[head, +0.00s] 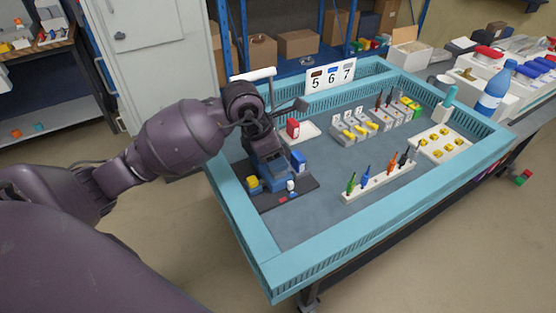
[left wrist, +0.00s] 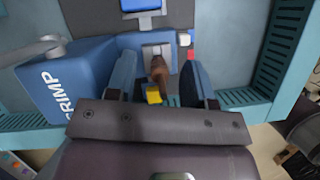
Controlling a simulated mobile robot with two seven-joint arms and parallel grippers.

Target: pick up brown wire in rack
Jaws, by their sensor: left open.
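My left gripper (head: 264,150) is low over the dark base plate of a blue station at the left side of the blue-rimmed table. In the left wrist view its two blue fingers (left wrist: 157,80) are open, one on each side of a brown piece (left wrist: 158,70), apart from it as far as I can see. The brown piece looks like the brown wire, with a yellow part (left wrist: 153,95) at its near end. A white rack (head: 375,184) holds upright green, blue, orange and dark wires on the right, away from the gripper. My right gripper is out of view.
A blue block lettered like "CRIMP" (left wrist: 62,92) stands close left of the fingers in the wrist view. A raised turquoise rim (head: 250,235) borders the table. Grey holders (head: 350,133), a white tray (head: 440,143) and a 5-6-7 sign (head: 331,76) stand farther off.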

